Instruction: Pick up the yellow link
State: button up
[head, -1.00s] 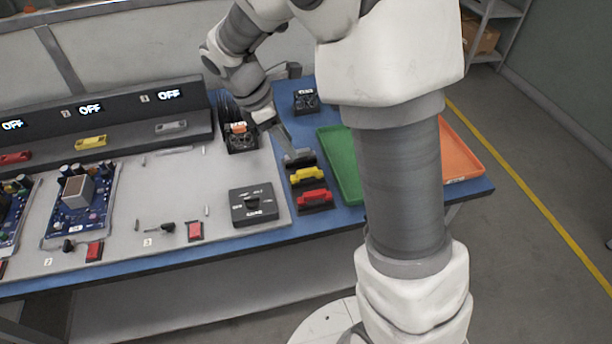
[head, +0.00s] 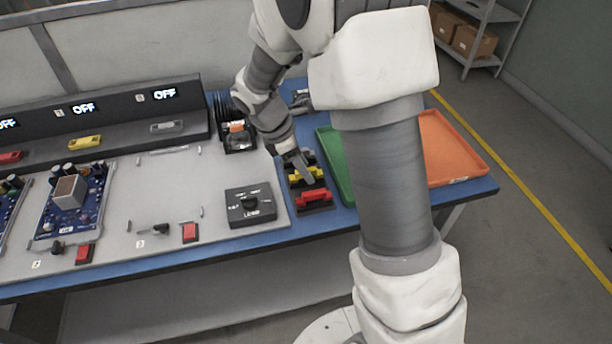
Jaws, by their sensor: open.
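A yellow link (head: 315,173) sits in the dark holder (head: 325,209) on the blue table, between a red link (head: 314,197) at the front and a grey one behind. My gripper (head: 301,172) is open, with its fingers at the yellow link and covering part of it. I cannot tell whether they touch it. Another yellow link (head: 84,143) rests on the grey panel at the left, below an OFF display. The grey link in the holder is mostly hidden by my gripper.
A green tray (head: 335,150) and an orange tray (head: 455,150) lie to the right, partly behind my arm. A black switch box (head: 250,205) stands left of the holder. A black rack (head: 236,130) stands behind it.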

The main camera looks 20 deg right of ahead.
grip_shut()
jog(key=shift+r, duration=0.2)
notch_tip(320, 180, up, 4)
jog(key=shift+r+p, duration=0.2)
jog(key=shift+p, duration=0.7)
jog(key=s+d+r+p, duration=0.1)
jog(key=s+r+p, duration=0.5)
jog(key=s+r, duration=0.3)
jog(key=shift+s+d+r, duration=0.3)
jog(key=shift+s+r, duration=0.1)
jog(key=shift+s, duration=0.85)
jog(key=shift+s, duration=0.1)
